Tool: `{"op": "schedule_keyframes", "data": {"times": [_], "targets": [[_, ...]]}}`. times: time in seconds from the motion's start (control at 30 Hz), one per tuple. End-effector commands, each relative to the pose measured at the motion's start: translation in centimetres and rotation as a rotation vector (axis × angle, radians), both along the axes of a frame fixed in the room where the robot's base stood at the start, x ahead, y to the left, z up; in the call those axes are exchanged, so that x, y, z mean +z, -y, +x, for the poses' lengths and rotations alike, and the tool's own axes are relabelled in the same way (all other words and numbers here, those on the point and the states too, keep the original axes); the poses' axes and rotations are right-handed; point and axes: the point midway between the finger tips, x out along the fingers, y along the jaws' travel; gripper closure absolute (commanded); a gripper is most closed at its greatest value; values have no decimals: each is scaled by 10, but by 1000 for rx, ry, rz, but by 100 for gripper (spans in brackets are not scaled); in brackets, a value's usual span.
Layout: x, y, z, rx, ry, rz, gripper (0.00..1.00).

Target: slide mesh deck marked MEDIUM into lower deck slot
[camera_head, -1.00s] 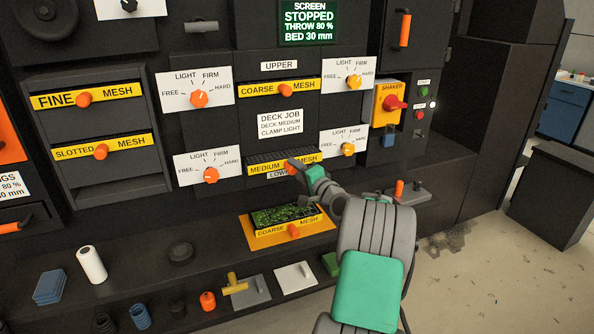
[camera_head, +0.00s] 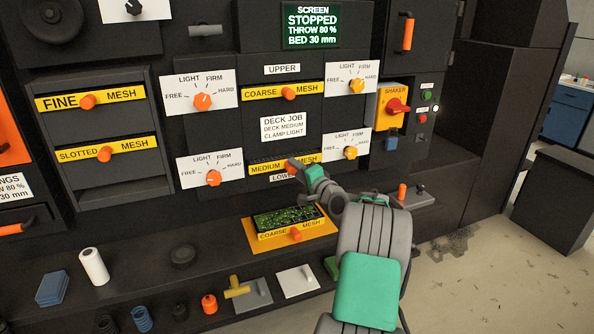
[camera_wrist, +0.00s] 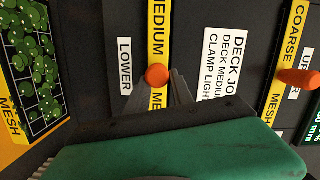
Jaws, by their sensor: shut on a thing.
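The MEDIUM mesh deck (camera_head: 262,168) shows as a yellow front plate at the lower slot, level, just above the LOWER label (camera_head: 283,178). A thin dark strip of its mesh shows above the plate, so the front seems to stand slightly proud of the slot. My gripper (camera_head: 297,169) is shut on its orange knob (camera_head: 290,165). In the wrist view, the fingers (camera_wrist: 168,88) close on the knob (camera_wrist: 157,75), with the MEDIUM plate (camera_wrist: 156,30) behind. How deep the deck sits inside is hidden.
A COARSE mesh deck (camera_head: 292,91) fills the upper slot. Clamp dials (camera_head: 213,178) (camera_head: 350,152) flank the lower slot. Another COARSE deck holding green bits (camera_head: 285,218) lies on the ledge below. FINE and SLOTTED decks (camera_head: 88,101) (camera_head: 105,153) sit in the left rack.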

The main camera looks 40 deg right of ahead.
Motion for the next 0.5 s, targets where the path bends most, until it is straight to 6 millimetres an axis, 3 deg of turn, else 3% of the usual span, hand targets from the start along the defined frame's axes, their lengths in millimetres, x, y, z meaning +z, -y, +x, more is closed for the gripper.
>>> {"op": "schedule_keyframes", "data": {"times": [0.5], "targets": [[3,4,12,-1,5,-3,100]]}}
